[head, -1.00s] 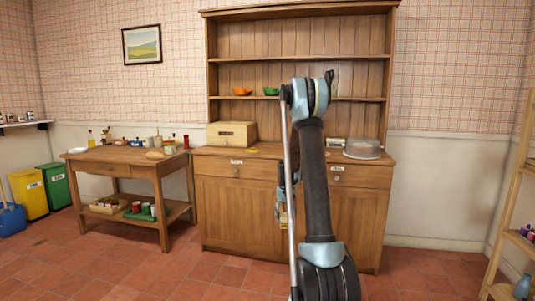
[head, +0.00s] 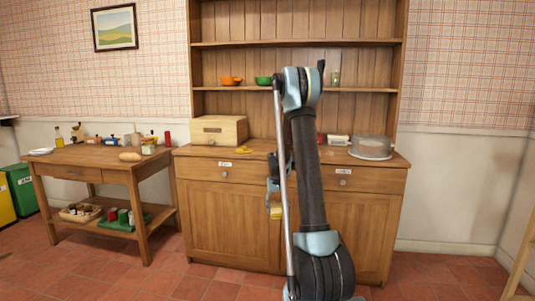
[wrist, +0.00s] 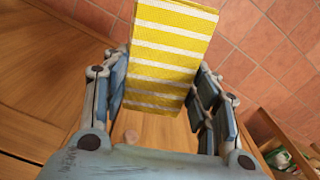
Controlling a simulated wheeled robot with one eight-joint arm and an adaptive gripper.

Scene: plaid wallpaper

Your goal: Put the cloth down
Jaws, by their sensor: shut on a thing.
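The cloth (wrist: 170,50) is yellow with white stripes and looks folded flat. In the wrist view it sits between the two fingers of my gripper (wrist: 160,105), which is shut on it. In the head view my gripper (head: 274,190) is mostly hidden behind my arm. A small yellow part of the cloth (head: 276,212) shows below it, in front of the dresser's lower doors and clear of the floor.
A wooden dresser (head: 225,215) stands ahead, with a bread box (head: 219,130), a yellow item (head: 243,150) and a domed cake stand (head: 371,146) on its counter. A cluttered side table (head: 90,163) stands left. The floor (head: 160,282) in front is clear.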

